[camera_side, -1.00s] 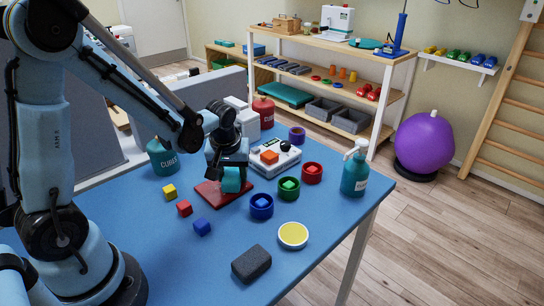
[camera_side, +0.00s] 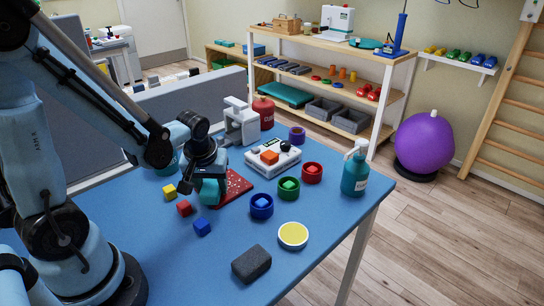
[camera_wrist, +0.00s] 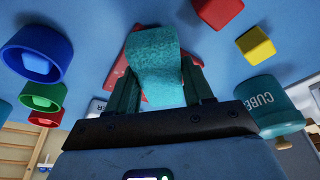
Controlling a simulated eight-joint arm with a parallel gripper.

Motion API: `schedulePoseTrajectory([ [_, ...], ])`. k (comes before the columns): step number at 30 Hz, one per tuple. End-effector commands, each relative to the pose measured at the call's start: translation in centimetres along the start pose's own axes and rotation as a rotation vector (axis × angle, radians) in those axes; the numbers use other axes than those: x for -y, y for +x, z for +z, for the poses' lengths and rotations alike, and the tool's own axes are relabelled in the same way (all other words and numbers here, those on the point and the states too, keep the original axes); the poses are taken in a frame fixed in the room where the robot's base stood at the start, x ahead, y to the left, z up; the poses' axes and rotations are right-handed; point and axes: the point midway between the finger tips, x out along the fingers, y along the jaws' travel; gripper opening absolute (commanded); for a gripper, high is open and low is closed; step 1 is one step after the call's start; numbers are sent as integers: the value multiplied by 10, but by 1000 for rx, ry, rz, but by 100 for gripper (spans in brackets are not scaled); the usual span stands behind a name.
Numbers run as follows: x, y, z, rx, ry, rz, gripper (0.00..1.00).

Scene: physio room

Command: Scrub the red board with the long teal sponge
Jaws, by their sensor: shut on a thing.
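The long teal sponge (camera_wrist: 155,65) is between the two fingers of my gripper (camera_wrist: 158,95) in the wrist view. My gripper (camera_side: 209,190) is shut on it; in the side view the sponge (camera_side: 210,193) is low, at the left edge of the red board. The red board (camera_side: 235,186) lies flat on the blue table, with pale specks on its bare part. My gripper hides its left part. I cannot tell whether the sponge touches the board. The board also shows behind the sponge in the wrist view (camera_wrist: 116,72).
Yellow (camera_side: 169,190), red (camera_side: 184,208) and blue (camera_side: 202,227) cubes lie left and in front of the board. Blue (camera_side: 262,206), green (camera_side: 289,191) and red (camera_side: 312,173) cups stand right. A white device (camera_side: 272,160) is behind. A dark grey block (camera_side: 251,263) lies in front.

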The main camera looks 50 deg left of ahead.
Motion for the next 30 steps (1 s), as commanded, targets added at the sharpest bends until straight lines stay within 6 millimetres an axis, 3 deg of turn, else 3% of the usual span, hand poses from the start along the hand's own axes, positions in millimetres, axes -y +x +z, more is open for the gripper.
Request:
schedulePoseTrajectory([
  [2,-7,9,-4,0,2,0,18],
  [5,-12,-2,-12,-1,2,1,18],
  [11,-26,13,-23,-1,1,0,18],
  [14,-32,4,-31,-1,0,1,18],
  [19,-43,17,-40,-1,1,0,18],
  [22,-49,10,-47,-1,2,1,18],
  [27,-60,22,-56,-1,2,0,18],
  [30,-66,15,-64,-1,1,1,18],
])
